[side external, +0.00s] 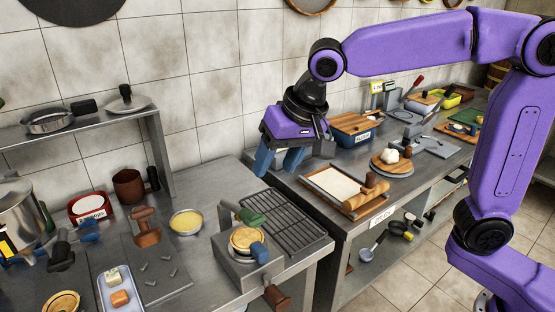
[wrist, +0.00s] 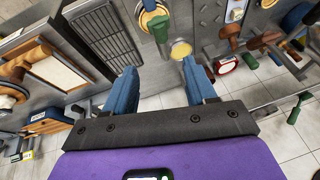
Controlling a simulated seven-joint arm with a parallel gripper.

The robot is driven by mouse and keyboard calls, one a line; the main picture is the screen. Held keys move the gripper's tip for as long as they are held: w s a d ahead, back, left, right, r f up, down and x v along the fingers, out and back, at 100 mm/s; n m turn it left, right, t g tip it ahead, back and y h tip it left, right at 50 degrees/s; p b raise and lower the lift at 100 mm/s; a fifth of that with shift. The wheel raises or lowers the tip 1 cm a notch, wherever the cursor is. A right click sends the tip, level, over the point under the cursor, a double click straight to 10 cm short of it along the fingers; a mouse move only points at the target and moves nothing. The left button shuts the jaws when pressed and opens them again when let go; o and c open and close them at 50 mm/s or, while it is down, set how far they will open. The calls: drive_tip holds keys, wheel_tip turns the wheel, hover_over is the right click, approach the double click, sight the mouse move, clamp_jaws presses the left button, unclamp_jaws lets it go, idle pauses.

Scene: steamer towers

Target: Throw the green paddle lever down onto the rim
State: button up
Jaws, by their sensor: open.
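The green paddle lever (side external: 250,216) is at the back edge of a grey square stove unit, raised behind a round tan steamer (side external: 244,238). In the wrist view the green paddle (wrist: 160,27) shows at top centre, beyond my fingertips. A blue paddle (side external: 259,252) sits at the steamer's front right, by its rim. My gripper (side external: 278,170) is open and empty, with blue fingers pointing down, above and behind the green paddle and clear of it. In the wrist view the open gripper (wrist: 159,68) has nothing between its fingers. Contact between green paddle and rim cannot be made out.
A dark wire rack (side external: 275,220) lies right of the unit. A yellow bowl (side external: 186,222) stands to its left. A brown-handled lever (side external: 276,297) sticks out at the front. A tray with a rolling pin (side external: 366,193) is on the right counter. Air around my gripper is free.

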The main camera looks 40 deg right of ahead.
drive_tip(key=c, duration=0.5)
drive_tip(key=shift+w+r, duration=0.1)
drive_tip(key=shift+w, duration=0.15)
drive_tip(key=c, duration=0.5)
drive_tip(key=w+g, duration=0.1)
drive_tip(key=w, duration=0.1)
drive_tip(key=w+r, duration=0.1)
drive_tip(key=w+r+n+g+h, duration=0.1)
drive_tip(key=w, duration=0.1)
drive_tip(key=shift+w+a+g, duration=0.2)
drive_tip(key=shift+w+g, duration=0.1)
drive_tip(key=shift+w, duration=0.05)
clamp_jaws()
approach(239, 211)
drive_tip(key=d+f, duration=0.1)
drive_tip(key=d, duration=0.1)
drive_tip(key=shift+s+a+f, duration=0.15)
drive_tip(key=shift+s+f, duration=0.2)
drive_tip(key=shift+f, duration=0.25)
drive_tip(key=shift+s+a+f, duration=0.15)
drive_tip(key=shift+s+f, duration=0.2)
drive_tip(key=shift+f, duration=0.25)
drive_tip(key=shift+s+a+f, duration=0.15)
drive_tip(key=shift+s+f, duration=0.05)
drive_tip(key=shift+f, duration=0.5)
